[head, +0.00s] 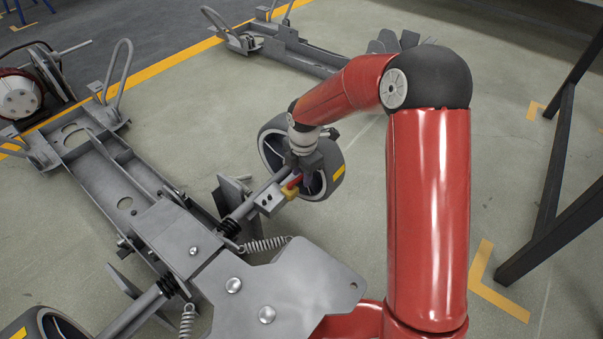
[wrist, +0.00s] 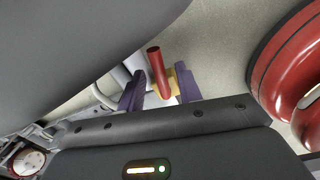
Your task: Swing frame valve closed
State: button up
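The frame valve has a red lever (head: 293,182) and a yellow body (head: 290,194), on a grey block of the chassis axle beside the wheel. In the wrist view the red lever (wrist: 157,70) stands between the two dark fingers of my gripper (wrist: 160,74), with the yellow valve body (wrist: 173,76) behind it. The fingers are apart, with a gap visible to either side of the lever. In the head view my gripper (head: 300,170) is right at the valve and partly hides it.
The grey chassis (head: 150,205) runs from upper left to the bottom centre, with a wide plate (head: 285,285) and springs near the valve. A wheel (head: 335,165) stands just behind my gripper. Another chassis (head: 310,55) lies at the back. Dark posts (head: 545,225) stand at right.

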grip_shut()
dwell(0.5)
jog(key=m, duration=0.1)
jog(key=s+m, duration=0.1)
jog(key=shift+d+m, duration=0.2)
jog(key=shift+m, duration=0.2)
jog(key=shift+s+a+m+h, duration=0.15)
jog(key=shift+s+m, duration=0.5)
jog(key=shift+m, duration=1.4)
jog(key=shift+s+a+m+h, duration=0.1)
jog(key=shift+s+m, duration=0.55)
jog(key=shift+m, duration=1.35)
jog(key=shift+s+a+m+h, duration=0.15)
jog(key=shift+s+m, duration=0.5)
jog(key=shift+m, duration=1.4)
jog(key=shift+d, duration=0.1)
